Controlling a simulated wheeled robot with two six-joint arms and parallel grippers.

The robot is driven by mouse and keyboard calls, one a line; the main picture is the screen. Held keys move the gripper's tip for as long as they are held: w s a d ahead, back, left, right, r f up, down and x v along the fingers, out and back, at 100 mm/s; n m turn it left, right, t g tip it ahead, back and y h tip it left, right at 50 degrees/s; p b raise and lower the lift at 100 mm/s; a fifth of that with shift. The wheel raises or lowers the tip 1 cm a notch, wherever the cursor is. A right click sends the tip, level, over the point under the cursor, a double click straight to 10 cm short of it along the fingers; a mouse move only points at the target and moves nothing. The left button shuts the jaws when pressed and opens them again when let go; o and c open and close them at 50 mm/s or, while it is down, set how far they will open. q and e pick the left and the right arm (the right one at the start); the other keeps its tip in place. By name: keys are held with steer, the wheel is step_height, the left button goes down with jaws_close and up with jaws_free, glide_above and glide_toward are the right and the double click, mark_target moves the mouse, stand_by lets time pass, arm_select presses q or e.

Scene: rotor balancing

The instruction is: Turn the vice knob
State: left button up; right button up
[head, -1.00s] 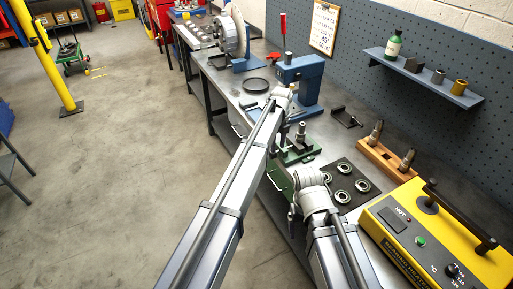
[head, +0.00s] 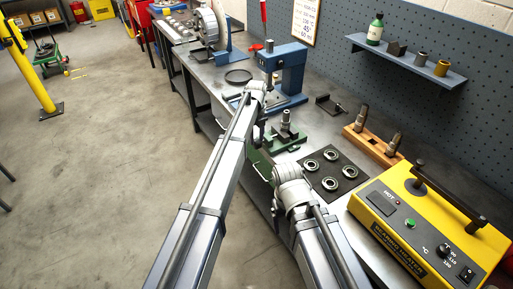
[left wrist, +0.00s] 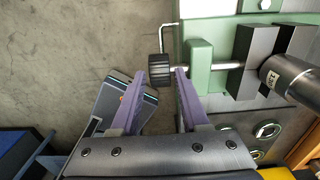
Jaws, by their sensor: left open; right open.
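The green vice (head: 295,138) stands on the bench with a metal shaft (head: 286,118) upright in it. In the left wrist view the vice body (left wrist: 198,62), its dark jaws (left wrist: 240,65) and the shaft (left wrist: 288,78) show. The black ridged vice knob (left wrist: 160,67) sits at the end of a short rod on the vice's left side. My left gripper (left wrist: 160,77) is open, its purple fingers on either side of the knob's lower part, with gaps visible. In the head view my arm links hide its fingers. My right gripper's fingers cannot be made out in either view.
A dark mat with bearing rings (head: 331,168) lies near the vice. A yellow bearing heater (head: 420,232), a wooden block with pins (head: 372,146) and a blue press (head: 289,75) stand nearby. A thin bent rod (left wrist: 162,35) rises close beside the knob.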

arm_select(q)
steer(key=shift+f+b, duration=0.95)
steer(key=shift+f, duration=0.5)
arm_select(e)
step_height(320, 180, down, 3)
steer(key=shift+r, duration=0.1)
arm_select(q)
steer(key=shift+c, duration=0.3)
jaws_close()
